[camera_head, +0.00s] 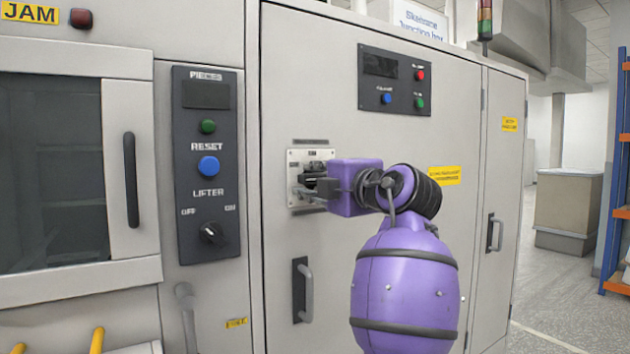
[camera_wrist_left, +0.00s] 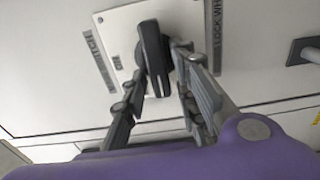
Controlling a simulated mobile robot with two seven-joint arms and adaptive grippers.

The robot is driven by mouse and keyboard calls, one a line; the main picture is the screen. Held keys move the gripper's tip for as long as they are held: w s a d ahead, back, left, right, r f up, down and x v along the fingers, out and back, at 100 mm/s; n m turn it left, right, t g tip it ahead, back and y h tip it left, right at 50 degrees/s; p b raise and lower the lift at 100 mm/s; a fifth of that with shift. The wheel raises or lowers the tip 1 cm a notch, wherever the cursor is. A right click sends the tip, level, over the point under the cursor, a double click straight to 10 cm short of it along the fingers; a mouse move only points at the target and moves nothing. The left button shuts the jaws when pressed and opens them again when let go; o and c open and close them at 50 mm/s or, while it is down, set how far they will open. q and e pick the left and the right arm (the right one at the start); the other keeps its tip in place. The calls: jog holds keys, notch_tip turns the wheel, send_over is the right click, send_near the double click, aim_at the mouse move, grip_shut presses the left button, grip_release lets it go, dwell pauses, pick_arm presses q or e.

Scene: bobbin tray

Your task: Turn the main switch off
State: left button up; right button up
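The main switch has a black handle (camera_wrist_left: 153,55) on a pale square plate (camera_head: 296,198) on the grey cabinet door. In the left wrist view the handle lies roughly along the label strips beside the plate (camera_wrist_left: 115,25). My left gripper (camera_head: 318,186) is at the plate and covers part of the switch in the head view. In the left wrist view its two fingers (camera_wrist_left: 162,65) stand on either side of the handle and appear to touch it. My right gripper is not in view.
A panel with a lifter knob (camera_head: 211,234) and buttons is to the left. A small display panel (camera_head: 392,80) is above the switch. Door handles (camera_head: 302,290) stick out below and at the right (camera_head: 494,233). Open floor (camera_head: 560,290) lies to the right.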

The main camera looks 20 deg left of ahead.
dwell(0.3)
pick_arm(q)
jog(key=v, duration=1.2)
